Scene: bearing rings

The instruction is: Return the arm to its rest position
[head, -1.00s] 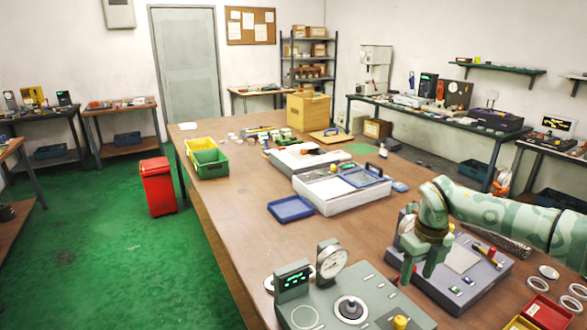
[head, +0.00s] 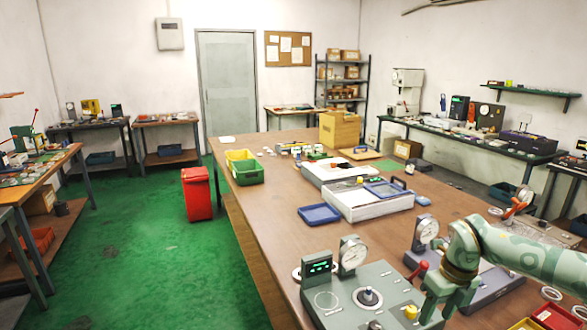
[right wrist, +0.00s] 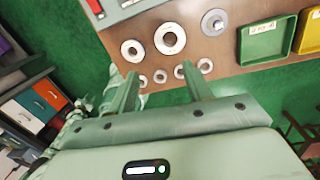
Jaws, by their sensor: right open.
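My right arm comes in from the right in the head view. Its green gripper (head: 440,314) hangs open and empty over the near right part of the workbench (head: 262,218), in front of the right edge of the grey-green gauge station (head: 340,312). In the right wrist view the two fingers (right wrist: 157,80) stand apart with nothing between them. Beyond the fingertips, several metal rings (right wrist: 170,39) lie on the brown bench top. My left gripper is in neither view.
A dial gauge (head: 352,254) stands upright on the station, near the arm. A second dial (head: 426,231) stands just behind the wrist. A blue tray (head: 320,214) lies farther back. Yellow and green bins (right wrist: 265,40) show in the wrist view. Green floor is open at left.

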